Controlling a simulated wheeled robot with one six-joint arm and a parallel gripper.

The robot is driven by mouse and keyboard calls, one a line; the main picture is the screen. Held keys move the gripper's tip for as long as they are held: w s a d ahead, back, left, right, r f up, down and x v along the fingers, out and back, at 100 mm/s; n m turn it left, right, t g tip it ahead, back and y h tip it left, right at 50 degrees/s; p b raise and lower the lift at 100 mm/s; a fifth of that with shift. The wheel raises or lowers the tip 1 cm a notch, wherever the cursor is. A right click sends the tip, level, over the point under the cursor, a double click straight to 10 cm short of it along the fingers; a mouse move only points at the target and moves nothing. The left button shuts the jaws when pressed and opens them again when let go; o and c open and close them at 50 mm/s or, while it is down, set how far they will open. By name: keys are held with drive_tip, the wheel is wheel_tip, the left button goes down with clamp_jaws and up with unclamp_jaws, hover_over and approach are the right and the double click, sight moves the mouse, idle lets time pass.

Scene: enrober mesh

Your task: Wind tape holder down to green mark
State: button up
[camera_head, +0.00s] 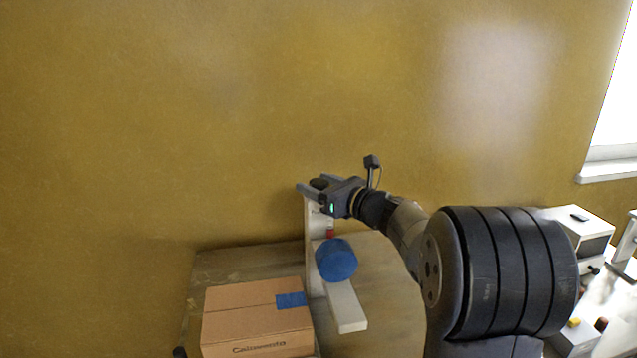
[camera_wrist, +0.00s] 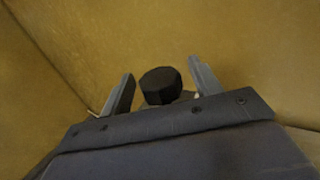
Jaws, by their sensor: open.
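The tape holder is a white post (camera_head: 311,227) with a blue tape roll (camera_head: 336,260) on its front and a white arm (camera_head: 345,306) below. A dark knob (camera_head: 318,183) tops the post. My gripper (camera_head: 308,188) is at the top of the post, its fingers either side of the knob. In the wrist view the dark knob (camera_wrist: 161,86) lies between the two open fingers (camera_wrist: 160,88), with a gap on each side. A small red mark (camera_head: 330,234) shows on the post above the roll. I see no green mark on the post; it may be hidden.
A cardboard box (camera_head: 256,319) with a blue tape strip (camera_head: 291,299) stands left of the holder on a wooden table (camera_head: 235,262). The yellow wall (camera_head: 200,120) is close behind. A white machine (camera_head: 585,232) stands at the far right.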

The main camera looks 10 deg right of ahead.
drive_tip(key=shift+c, duration=0.6)
drive_tip(key=c, duration=0.8)
drive_tip(key=shift+a+f+m+t+h+b, duration=0.1)
drive_tip(key=shift+m+t+h+b, duration=0.3)
drive_tip(key=shift+b, duration=0.3)
